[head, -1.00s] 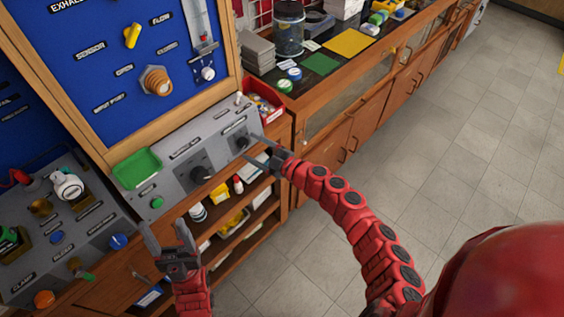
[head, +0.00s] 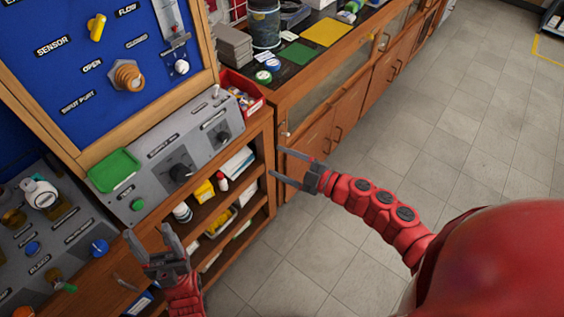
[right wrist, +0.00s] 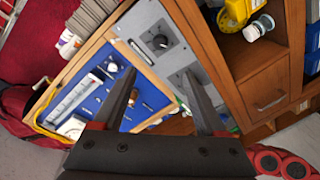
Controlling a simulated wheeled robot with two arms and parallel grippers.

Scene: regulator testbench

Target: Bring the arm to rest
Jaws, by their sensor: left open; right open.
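My right arm reaches in from the right in the head view. Its gripper (head: 282,168) is open and empty, held in the air in front of the shelf cabinet, apart from it. In the right wrist view its two dark fingers (right wrist: 165,98) are spread with nothing between them; the grey control panel (right wrist: 165,38) and blue board (right wrist: 98,88) show beyond. My left gripper (head: 148,240) is open and empty at the bottom of the head view, fingers pointing up, below the grey control panel with its green tray (head: 115,171).
The blue board (head: 108,52) with a brass fitting (head: 127,75) stands behind the panel. Open wooden shelves (head: 225,205) hold bottles and boxes. A counter with a yellow mat (head: 325,32) runs back to the right. The tiled floor (head: 460,130) is clear.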

